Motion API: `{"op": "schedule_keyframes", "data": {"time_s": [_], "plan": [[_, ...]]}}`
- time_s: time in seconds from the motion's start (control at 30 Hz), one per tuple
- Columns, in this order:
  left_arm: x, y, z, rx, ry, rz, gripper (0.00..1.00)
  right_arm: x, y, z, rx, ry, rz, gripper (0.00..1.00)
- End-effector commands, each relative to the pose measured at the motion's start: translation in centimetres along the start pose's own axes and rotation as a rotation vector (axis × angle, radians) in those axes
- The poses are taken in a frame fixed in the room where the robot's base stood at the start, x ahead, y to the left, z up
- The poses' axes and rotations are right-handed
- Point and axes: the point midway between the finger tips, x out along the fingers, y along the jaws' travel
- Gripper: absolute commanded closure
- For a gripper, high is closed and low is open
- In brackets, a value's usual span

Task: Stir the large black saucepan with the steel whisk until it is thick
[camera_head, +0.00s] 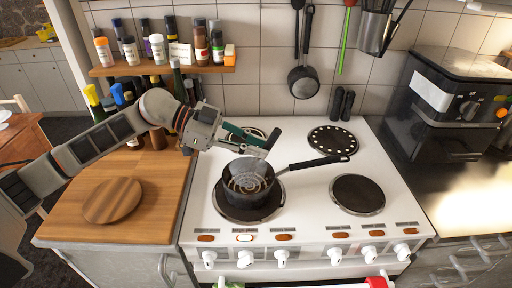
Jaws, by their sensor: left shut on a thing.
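The large black saucepan (232,196) stands on the front left hotplate of the white cooker, its long black handle pointing right. The steel whisk (246,180) shows as pale wire loops inside the pan; how deep they reach is hard to tell. My left gripper (264,146) is above the pan's far rim, shut on the whisk, whose handle is mostly hidden by the fingers. The pan's contents look dark, and their thickness cannot be told. My right gripper is not in view.
The cooker (300,212) has bare hotplates at front right (357,194) and back right (333,141). Two dark mills (342,103) stand behind. A wooden counter with a round board (113,200) is at left, a bottle shelf (165,69) above. A black coffee machine (450,105) stands right.

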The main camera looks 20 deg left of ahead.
Motion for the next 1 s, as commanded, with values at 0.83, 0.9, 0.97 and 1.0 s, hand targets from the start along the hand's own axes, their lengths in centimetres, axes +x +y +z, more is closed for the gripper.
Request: {"op": "schedule_keyframes", "data": {"time_s": [0.83,0.9,0.97,1.0], "plan": [[0.0,0.0,-3.7,0.003,0.000,0.001,1.00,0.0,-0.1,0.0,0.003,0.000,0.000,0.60],[0.0,-0.1,-4.2,0.002,0.000,0.000,1.00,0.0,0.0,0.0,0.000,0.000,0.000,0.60],[0.0,-0.1,-4.6,0.002,0.000,0.000,1.00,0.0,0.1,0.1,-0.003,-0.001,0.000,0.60],[0.0,-0.1,-4.9,0.002,0.000,0.000,1.00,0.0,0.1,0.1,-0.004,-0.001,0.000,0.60]]}}
